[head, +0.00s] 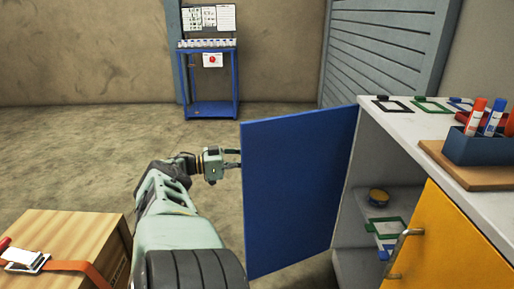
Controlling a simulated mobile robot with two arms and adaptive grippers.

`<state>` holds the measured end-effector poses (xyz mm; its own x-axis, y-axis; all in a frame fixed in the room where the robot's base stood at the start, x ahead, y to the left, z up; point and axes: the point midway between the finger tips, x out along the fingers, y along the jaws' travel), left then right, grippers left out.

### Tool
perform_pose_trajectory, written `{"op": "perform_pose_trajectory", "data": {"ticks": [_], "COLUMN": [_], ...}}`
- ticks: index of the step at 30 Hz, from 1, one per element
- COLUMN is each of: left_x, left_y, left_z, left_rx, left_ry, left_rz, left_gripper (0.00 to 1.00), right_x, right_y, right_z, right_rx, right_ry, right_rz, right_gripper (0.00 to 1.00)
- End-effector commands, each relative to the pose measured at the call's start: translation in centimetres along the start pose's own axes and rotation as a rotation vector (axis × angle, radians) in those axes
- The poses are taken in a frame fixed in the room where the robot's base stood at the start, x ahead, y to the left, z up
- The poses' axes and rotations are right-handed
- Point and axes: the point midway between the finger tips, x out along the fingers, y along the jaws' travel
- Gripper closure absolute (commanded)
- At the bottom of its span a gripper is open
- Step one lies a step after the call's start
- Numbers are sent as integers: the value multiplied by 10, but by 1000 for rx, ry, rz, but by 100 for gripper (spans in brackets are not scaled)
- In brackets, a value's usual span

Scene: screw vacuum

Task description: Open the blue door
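The blue door (298,190) of the grey cabinet (349,212) stands swung wide open, away from the cabinet front. My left gripper (236,158) is at the door's left free edge, near its upper part. Its fingertips reach the edge and partly pass out of sight, so I cannot tell whether they touch or grip it. The door's handle is not visible from this side. My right gripper is not in view.
A yellow door (450,243) is beside the opening. A wooden box (70,237) stands at lower left. A blue stand (209,80) is at the back. Floor between is clear.

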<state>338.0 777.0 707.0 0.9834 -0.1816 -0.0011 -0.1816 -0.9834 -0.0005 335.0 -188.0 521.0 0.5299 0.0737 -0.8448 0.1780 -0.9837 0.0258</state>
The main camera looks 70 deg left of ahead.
Motion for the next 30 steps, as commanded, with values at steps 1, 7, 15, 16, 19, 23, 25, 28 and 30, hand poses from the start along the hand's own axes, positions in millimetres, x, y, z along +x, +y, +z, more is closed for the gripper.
{"op": "perform_pose_trajectory", "data": {"ticks": [1, 7, 15, 16, 19, 23, 25, 28, 30], "left_x": [-3, -4, -4, -4, -4, -3, -3, -3, -3], "left_y": [-1, -1, -1, -1, -1, -1, -1, -1, -1], "left_z": [3, 3, 3, 3, 2, 1, 1, 1, 0], "left_rx": [-1, -3, -3, -3, -2, -1, -1, -1, -1], "left_ry": [-4, -6, -7, -6, -5, -3, -2, -2, -1], "left_rz": [-4, -3, -3, -3, -2, -1, -1, -1, 0], "left_gripper": [100, 100, 88, 85, 82, 82, 82, 82, 82], "right_x": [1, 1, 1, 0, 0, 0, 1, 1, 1], "right_y": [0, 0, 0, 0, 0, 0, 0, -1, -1], "right_z": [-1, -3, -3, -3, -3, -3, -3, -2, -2], "right_rx": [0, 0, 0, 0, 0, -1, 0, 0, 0], "right_ry": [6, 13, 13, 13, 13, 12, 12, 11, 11], "right_rz": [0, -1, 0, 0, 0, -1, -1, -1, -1], "right_gripper": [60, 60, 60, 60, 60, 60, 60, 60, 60]}}
